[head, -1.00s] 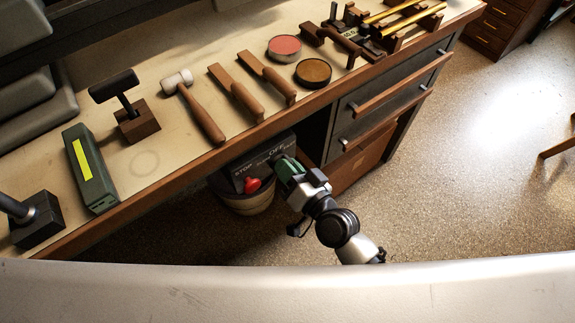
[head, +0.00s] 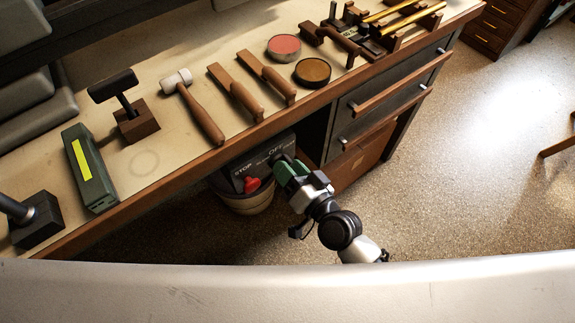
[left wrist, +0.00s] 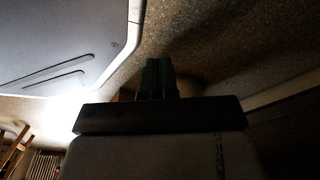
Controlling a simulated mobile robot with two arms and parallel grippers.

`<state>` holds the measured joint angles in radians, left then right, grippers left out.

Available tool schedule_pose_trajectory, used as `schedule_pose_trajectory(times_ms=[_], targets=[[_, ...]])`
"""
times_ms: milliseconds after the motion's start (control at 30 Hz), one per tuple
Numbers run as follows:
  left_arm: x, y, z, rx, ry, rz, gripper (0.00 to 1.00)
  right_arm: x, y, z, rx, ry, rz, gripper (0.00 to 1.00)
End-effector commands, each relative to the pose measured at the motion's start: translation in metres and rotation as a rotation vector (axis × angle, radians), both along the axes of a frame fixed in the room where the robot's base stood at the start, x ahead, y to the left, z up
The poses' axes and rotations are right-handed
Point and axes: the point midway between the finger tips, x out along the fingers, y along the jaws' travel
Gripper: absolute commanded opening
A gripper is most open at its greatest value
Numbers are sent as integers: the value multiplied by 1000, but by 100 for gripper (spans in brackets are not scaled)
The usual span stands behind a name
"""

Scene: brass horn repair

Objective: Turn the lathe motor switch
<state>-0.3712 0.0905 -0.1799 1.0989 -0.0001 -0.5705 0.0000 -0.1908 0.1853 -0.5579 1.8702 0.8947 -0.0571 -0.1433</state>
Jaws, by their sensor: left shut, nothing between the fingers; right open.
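A dark control box (head: 262,152) is mounted under the front edge of the bench, with white lettering that reads STOP and OFF. A red knob (head: 252,184) is on its lower left. My right gripper (head: 286,166), with green fingers, is at the right part of the box by the OFF lettering. It is open; its fingers cover that part, so the switch handle and any contact cannot be made out. My left gripper shows in the left wrist view (left wrist: 158,78). Its green fingers are together and empty, above the dim floor.
The bench top (head: 150,190) holds a mallet (head: 195,108), a green box (head: 90,170), wooden-handled tools and two round tins. A drawer unit (head: 390,95) is right of the control box. A round bin (head: 248,203) stands below it. Open floor lies at right.

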Motion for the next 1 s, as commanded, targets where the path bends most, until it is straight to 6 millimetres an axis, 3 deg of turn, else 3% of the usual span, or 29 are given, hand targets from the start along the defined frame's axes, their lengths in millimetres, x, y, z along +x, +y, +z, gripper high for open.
schedule_pose_trajectory(times_ms=[300,500,1000], targets=[[5,-1,1,-1,-3,1,0,-51,-37,-2,-4,2,2,40],[12,-3,7,-2,-11,2,0,-74,-54,-1,-1,2,2,40],[6,-3,8,-1,1,3,0,-81,-59,0,0,1,1,40]])
